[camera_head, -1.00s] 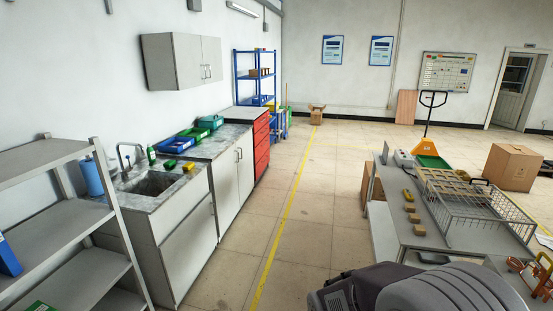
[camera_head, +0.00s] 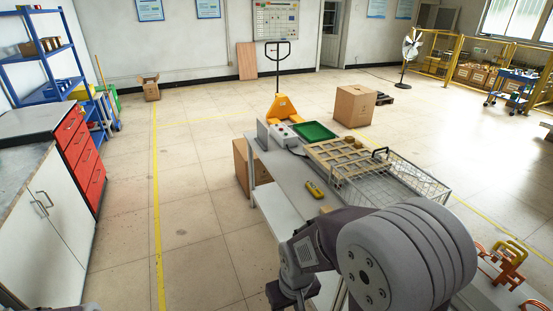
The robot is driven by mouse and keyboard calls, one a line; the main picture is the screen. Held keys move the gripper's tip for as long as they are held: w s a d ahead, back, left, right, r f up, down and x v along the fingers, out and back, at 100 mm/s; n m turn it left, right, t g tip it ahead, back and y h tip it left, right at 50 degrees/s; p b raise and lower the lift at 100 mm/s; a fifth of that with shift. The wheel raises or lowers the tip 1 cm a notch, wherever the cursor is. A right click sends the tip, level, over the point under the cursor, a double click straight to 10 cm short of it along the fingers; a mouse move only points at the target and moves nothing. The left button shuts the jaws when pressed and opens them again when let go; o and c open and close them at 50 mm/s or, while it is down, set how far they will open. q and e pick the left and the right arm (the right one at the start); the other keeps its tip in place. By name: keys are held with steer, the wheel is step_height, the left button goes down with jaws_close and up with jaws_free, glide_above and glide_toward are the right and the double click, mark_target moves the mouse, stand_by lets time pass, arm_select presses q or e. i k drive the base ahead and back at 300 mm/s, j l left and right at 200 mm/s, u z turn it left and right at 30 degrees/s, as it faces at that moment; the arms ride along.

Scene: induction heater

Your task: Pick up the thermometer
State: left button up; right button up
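A small yellow handheld device (camera_head: 315,189), which looks like the thermometer, lies on the grey work table (camera_head: 290,187), left of the wire basket. Nothing holds it. A large grey link of my own arm fills the lower right and covers the near part of the table. The fingers of my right gripper are not visible. My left gripper is outside the view.
The table also bears a wire basket (camera_head: 425,184), a wooden slotted tray (camera_head: 347,149), a green tray (camera_head: 314,131) and a white control box (camera_head: 283,135). A yellow pallet truck (camera_head: 283,106) and a cardboard box (camera_head: 354,105) stand behind it.

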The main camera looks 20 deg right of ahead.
mark_target(313, 189)
steer(key=i+l+z, duration=0.15)
steer(key=i+z, duration=0.3)
steer(key=i, duration=0.2)
steer(key=i+j+z, duration=0.1)
steer(key=i+z, duration=0.3)
steer(key=i, duration=0.25)
steer(key=i+j+z, duration=0.25)
steer(key=i+z, duration=0.2)
steer(key=i, duration=0.15)
steer(key=i+z, duration=0.15)
steer(key=z, duration=1.75)
